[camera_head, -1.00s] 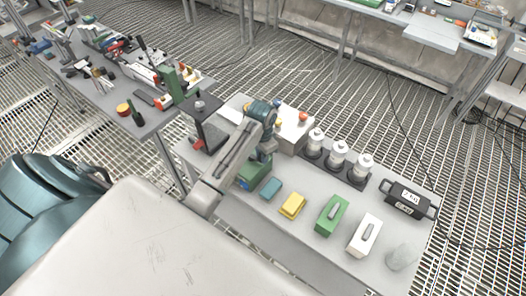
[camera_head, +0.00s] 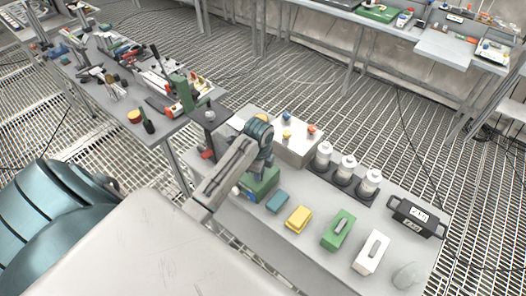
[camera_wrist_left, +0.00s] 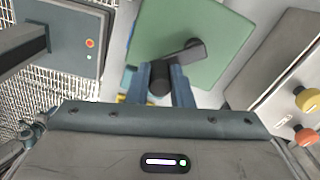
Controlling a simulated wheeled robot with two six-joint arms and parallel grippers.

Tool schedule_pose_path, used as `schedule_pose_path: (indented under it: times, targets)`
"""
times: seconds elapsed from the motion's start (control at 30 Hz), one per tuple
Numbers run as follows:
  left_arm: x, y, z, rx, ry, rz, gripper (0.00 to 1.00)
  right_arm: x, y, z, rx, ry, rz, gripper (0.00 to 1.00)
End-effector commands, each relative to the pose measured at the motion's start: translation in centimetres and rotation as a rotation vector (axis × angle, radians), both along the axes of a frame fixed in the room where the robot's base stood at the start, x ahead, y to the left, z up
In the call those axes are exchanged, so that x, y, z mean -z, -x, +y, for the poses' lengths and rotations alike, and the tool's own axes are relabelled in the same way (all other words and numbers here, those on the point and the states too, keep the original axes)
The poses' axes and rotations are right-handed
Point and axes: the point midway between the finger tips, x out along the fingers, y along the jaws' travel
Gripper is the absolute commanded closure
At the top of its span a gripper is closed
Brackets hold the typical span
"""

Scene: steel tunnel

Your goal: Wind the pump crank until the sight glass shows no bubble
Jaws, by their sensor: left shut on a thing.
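The pump is a green box (camera_head: 262,187) on the grey bench, just below my left gripper (camera_head: 264,160), and is partly hidden by it. In the left wrist view the green housing (camera_wrist_left: 185,40) fills the upper middle, with a short black crank arm (camera_wrist_left: 190,52) on its face. My left gripper (camera_wrist_left: 162,88) has its blue fingers closed around the dark round crank handle (camera_wrist_left: 160,78). I cannot make out the sight glass or any bubble. My right gripper is in neither view.
A pale box with coloured knobs (camera_head: 298,146) stands close behind the pump. White bottles (camera_head: 347,166) stand to its right. Blue, yellow (camera_head: 298,218), green (camera_head: 338,230) and white (camera_head: 371,252) blocks line the near side. A black handled case (camera_head: 415,216) sits at the right.

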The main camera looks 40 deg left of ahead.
Motion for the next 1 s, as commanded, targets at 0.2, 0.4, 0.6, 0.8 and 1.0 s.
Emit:
schedule_pose_path:
  times: [0.2, 0.4, 0.6, 0.8, 1.0]
  targets:
    - [0.1, 0.6, 0.8, 0.206, 0.0, 0.002, 1.0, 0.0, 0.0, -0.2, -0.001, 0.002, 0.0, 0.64]
    - [0.1, 0.9, 1.6, 0.389, 0.0, 0.002, 1.0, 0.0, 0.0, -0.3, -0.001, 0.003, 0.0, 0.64]
    - [0.1, 1.0, 2.3, 0.546, 0.0, 0.003, 1.0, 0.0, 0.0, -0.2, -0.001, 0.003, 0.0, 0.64]
    - [0.1, 1.0, 2.8, 0.659, 0.0, 0.002, 1.0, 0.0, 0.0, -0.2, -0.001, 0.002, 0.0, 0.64]
    - [0.1, 1.0, 3.0, 0.725, 0.001, 0.002, 1.0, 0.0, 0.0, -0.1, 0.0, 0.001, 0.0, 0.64]
